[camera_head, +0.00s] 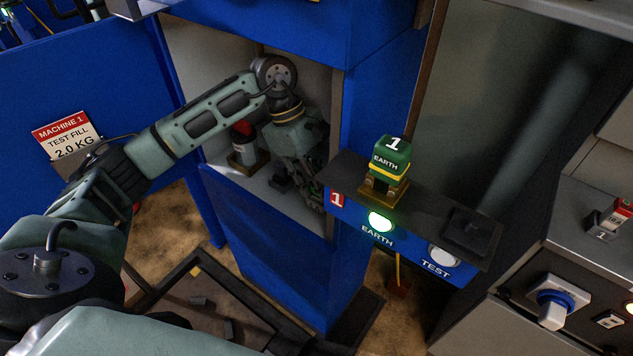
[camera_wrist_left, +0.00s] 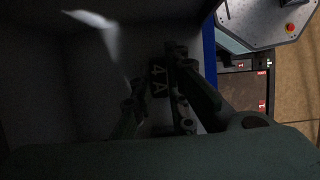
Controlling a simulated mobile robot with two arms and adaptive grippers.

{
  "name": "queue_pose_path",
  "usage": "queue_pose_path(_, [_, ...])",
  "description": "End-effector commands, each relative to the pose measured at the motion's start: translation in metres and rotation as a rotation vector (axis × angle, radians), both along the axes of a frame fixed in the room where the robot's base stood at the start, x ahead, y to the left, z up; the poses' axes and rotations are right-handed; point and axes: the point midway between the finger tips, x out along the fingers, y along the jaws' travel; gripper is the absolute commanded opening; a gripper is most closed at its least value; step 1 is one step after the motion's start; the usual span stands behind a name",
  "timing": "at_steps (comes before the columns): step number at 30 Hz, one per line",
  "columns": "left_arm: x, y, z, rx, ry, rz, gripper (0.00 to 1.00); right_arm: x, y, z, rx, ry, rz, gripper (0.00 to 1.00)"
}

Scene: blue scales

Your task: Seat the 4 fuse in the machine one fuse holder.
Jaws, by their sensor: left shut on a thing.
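My left arm reaches into the open blue cabinet bay, and its gripper (camera_head: 312,195) is down by the bay's right wall. In the left wrist view the two dark fingers (camera_wrist_left: 158,105) are shut on a dark block marked "4 A", the 4 fuse (camera_wrist_left: 157,78). In the head view the fuse is hidden by the gripper and shadow. A small dark block (camera_head: 280,183) lies on the bay floor left of the gripper; I cannot tell whether it is the fuse holder. My right gripper is in neither view.
A red and grey cylinder (camera_head: 243,140) stands on a brown base in the bay, left of my gripper. A green "1 EARTH" block (camera_head: 389,157) sits on the dark ledge (camera_head: 345,170) right of the bay, above a lit green EARTH lamp (camera_head: 381,221). The blue front panel (camera_head: 265,220) bounds the bay.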

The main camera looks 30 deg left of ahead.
Motion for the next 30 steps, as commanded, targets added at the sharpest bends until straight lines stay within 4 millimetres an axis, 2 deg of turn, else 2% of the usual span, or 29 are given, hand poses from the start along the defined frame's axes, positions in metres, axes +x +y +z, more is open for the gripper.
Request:
queue_pose_path(2, [0.0,0.0,-0.001,0.0,0.0,0.0,0.0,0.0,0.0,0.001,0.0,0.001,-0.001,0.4])
queue_pose_path(3, [0.0,0.0,-0.001,0.0,0.0,0.0,0.14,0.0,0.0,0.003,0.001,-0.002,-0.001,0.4])
queue_pose_path(9, [0.0,0.0,-0.001,0.0,0.0,0.0,0.32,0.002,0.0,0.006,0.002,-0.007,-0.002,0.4])
queue_pose_path(22, [0.0,0.0,0.002,0.0,0.0,0.0,0.32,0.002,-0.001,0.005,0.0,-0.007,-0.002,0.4])
queue_pose_path(26, [0.002,0.009,0.023,0.001,-0.005,0.002,0.32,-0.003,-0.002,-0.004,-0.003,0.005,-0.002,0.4])
queue_pose_path(30, [0.004,0.023,0.053,0.0,-0.005,0.004,0.32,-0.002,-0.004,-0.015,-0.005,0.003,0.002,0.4])
